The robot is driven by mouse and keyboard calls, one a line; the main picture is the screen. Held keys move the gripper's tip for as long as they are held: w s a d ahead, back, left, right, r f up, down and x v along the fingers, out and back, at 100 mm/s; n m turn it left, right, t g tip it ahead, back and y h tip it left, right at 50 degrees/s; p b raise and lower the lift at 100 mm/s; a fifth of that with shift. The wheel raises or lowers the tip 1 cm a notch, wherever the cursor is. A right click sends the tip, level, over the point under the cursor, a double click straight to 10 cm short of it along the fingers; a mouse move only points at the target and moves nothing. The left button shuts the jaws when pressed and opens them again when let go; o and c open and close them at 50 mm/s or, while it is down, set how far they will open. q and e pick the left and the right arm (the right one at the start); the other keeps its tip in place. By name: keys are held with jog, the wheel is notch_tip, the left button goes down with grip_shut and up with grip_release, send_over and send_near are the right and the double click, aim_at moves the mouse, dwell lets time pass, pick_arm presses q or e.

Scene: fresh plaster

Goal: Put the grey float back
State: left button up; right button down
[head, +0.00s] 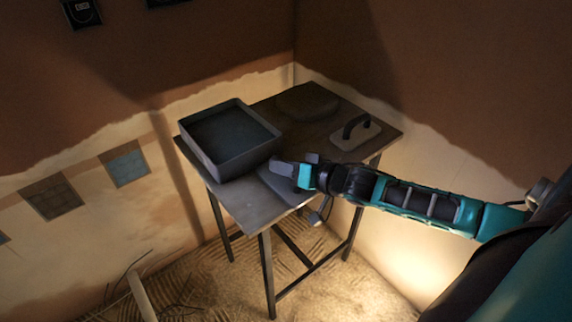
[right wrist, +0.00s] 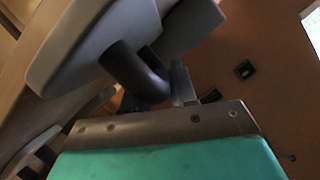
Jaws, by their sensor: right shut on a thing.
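The grey float (head: 275,186) is at the near edge of the table, just right of the tray, partly hidden by my right gripper (head: 301,172). The right gripper is shut on it. In the right wrist view the float's flat grey plate (right wrist: 80,40) is tilted, and its dark curved handle (right wrist: 132,74) is at the jaws (right wrist: 183,88). I cannot tell whether the plate touches the table top. My left gripper is not in view.
The table (head: 250,210) stands in a room corner. A deep dark tray (head: 212,167) takes its left side. A dark rounded lump (head: 308,101) lies at the back. Another float (head: 356,137), brownish with a black handle, lies at the right. The table's middle is bare.

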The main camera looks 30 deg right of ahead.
jog(key=c, duration=0.8)
grip_release()
jog(key=shift+s+d+r+p, duration=0.1)
jog(key=shift+s+r+p, duration=0.2)
jog(key=shift+s+p, duration=0.3)
jog(key=p+v, duration=0.4)
jog(key=shift+s+d, duration=0.15)
jog(key=shift+s, duration=0.1)
jog(key=shift+v, duration=1.1)
